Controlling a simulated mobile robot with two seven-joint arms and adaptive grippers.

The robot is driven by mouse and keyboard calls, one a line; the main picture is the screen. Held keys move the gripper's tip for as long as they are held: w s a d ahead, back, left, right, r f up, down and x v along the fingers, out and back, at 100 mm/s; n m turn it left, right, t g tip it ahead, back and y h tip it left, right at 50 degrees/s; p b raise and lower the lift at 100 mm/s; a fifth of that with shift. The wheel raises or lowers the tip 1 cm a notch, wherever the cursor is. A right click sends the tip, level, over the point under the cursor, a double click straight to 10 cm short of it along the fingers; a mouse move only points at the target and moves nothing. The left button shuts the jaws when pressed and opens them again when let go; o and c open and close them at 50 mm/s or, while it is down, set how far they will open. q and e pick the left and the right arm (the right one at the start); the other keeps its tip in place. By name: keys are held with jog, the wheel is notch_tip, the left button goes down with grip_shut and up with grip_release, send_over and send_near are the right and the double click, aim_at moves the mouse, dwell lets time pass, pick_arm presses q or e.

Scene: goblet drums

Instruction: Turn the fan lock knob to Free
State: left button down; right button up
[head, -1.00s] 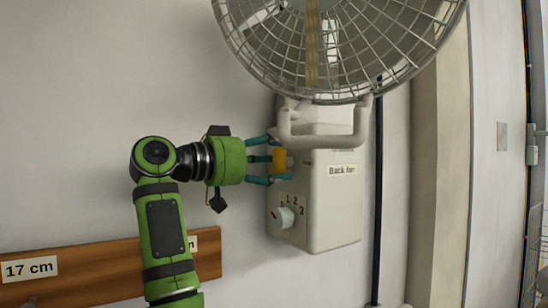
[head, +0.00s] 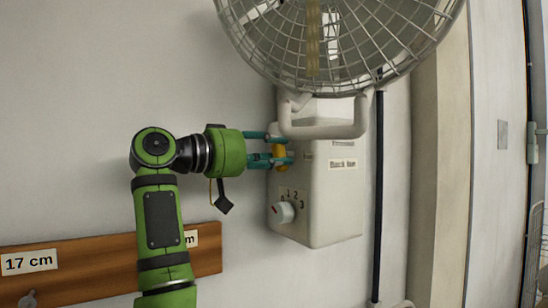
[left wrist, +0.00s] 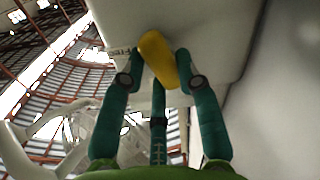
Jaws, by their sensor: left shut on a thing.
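The fan lock knob (head: 279,155) is yellow and sits on the left side of the pale fan housing (head: 337,205). It also shows in the left wrist view (left wrist: 157,56), slightly tilted, with a small, partly hidden label (left wrist: 118,54) on the housing beside it. My left gripper (head: 285,150), green with teal fingers, reaches in from the left and is shut on the knob. In the left wrist view its fingertips (left wrist: 158,66) lie on both sides of the knob. The fingers hide part of the knob in the head view. My right gripper is not in view.
The caged fan (head: 335,45) is above the housing, on a white bracket (head: 320,130). A white numbered dial (head: 284,212) is below the knob. A wooden rail (head: 100,268) is at lower left. A dark cable (head: 378,200) runs right of the housing.

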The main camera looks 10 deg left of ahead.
pick_arm(q)
jog(key=n, duration=0.3)
jog(key=shift+w+a+n+b, duration=0.1)
jog(key=shift+n+b, duration=0.3)
jog(key=n, duration=0.3)
jog(key=shift+w+a+n+b, duration=0.1)
jog(key=shift+n+b, duration=0.2)
jog(key=shift+b, duration=0.05)
jog(key=n, duration=0.3)
jog(key=n+b, duration=0.1)
jog(key=n, duration=0.2)
jog(key=shift+w+a+f+n, duration=0.1)
jog(key=shift+w+a+n, duration=0.05)
jog(key=shift+n, duration=0.15)
jog(key=c, duration=0.9)
grip_release()
